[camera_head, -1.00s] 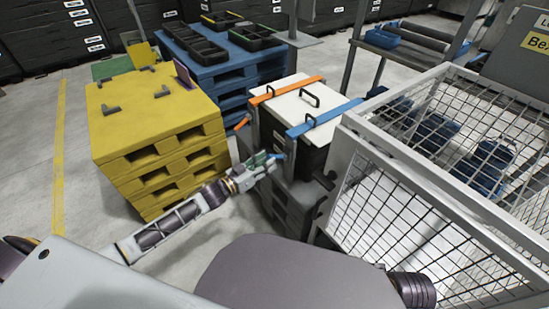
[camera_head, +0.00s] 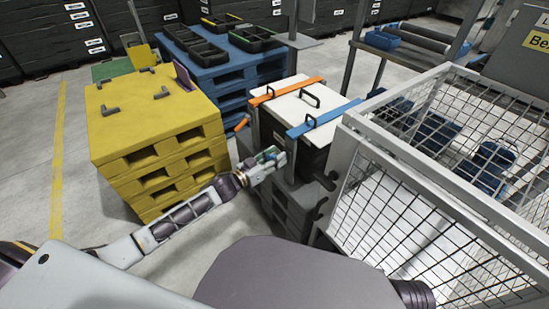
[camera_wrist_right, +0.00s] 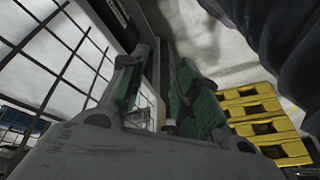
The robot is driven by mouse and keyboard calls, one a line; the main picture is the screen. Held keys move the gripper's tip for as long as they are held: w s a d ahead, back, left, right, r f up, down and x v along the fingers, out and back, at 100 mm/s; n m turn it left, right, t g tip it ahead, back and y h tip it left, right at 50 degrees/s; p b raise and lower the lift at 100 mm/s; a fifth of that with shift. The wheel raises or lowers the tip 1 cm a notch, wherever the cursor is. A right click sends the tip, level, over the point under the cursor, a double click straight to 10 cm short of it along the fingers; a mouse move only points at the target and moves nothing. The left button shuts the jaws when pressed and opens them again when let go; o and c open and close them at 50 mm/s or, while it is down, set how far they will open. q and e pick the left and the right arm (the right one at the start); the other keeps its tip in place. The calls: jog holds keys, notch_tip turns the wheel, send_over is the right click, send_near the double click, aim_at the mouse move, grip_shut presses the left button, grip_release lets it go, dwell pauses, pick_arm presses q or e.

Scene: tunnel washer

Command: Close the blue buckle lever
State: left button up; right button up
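A dark box with a white lid (camera_head: 297,99) stands on a dark stand, crossed by a blue strap (camera_head: 325,118) and an orange strap (camera_head: 287,90). The blue strap bends down over the front edge of the lid. The blue buckle lever below it is not clearly visible behind my left gripper. My left gripper (camera_head: 277,157), with green finger pads, is at the box's front face just below the blue strap's end. Its finger gap is too small to judge, and contact is unclear. My right gripper (camera_wrist_right: 160,90) is open and empty in the right wrist view.
An orange lever (camera_head: 242,124) sticks out from the box's left front. A yellow pallet stack (camera_head: 155,125) stands left, and a blue pallet (camera_head: 222,72) with black trays behind. A wire mesh cage (camera_head: 400,205) stands close on the right. Floor is clear at the left.

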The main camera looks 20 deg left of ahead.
jog(key=shift+r, duration=0.1)
pick_arm(q)
grip_shut()
pick_arm(e)
jog(key=shift+w+r, duration=0.15)
